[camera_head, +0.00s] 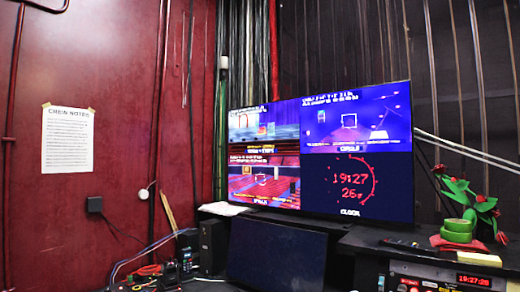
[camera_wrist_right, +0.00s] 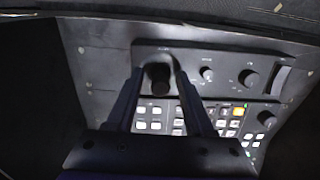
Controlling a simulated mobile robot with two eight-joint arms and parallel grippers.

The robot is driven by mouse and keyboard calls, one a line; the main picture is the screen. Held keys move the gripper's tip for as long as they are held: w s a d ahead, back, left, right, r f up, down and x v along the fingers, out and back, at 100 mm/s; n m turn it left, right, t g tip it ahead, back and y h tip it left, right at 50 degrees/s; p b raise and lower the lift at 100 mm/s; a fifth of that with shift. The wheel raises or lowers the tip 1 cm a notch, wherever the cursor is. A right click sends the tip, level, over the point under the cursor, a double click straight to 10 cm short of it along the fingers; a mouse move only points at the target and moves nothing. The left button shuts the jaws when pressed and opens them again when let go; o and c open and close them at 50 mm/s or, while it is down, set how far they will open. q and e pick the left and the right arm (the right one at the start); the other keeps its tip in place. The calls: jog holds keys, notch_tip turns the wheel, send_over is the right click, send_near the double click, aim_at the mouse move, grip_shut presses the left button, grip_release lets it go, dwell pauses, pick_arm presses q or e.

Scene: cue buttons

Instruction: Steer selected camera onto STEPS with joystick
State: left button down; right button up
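The joystick (camera_wrist_right: 158,76) is a short black stick on the grey control panel (camera_wrist_right: 222,56) in the right wrist view. My right gripper (camera_wrist_right: 159,72) has one dark finger on each side of the joystick; whether they press on it is too dark to tell. In the head view a monitor (camera_head: 345,208) shows several picture tiles. A blue tile (camera_head: 356,118) and a red and blue tile (camera_head: 262,183) each carry a small white frame mark. Their labels are too small to read surely, and I cannot make out STEPS. My left gripper is not in view.
The panel has knobs (camera_wrist_right: 248,77) and rows of pale buttons (camera_wrist_right: 155,111), one lit yellow (camera_wrist_right: 237,112). In the head view, a dark screen (camera_head: 277,255), green tape rolls (camera_head: 457,231), a red flower (camera_head: 457,185) and a clock unit (camera_head: 447,277) crowd the desk.

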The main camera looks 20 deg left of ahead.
jog(key=shift+r+p, duration=2.75)
jog(key=shift+r, duration=1.05)
jog(key=s+a+r+n+t+p, duration=0.1)
jog(key=s+a+r+t, duration=0.1)
jog(key=s, duration=0.4)
jog(key=s+a+r+n+t+p, duration=0.2)
jog(key=s+a+r+t, duration=0.1)
jog(key=s, duration=0.3)
jog(key=shift+s+a+r, duration=0.25)
jog(key=shift+s+a, duration=0.15)
jog(key=shift+a, duration=0.5)
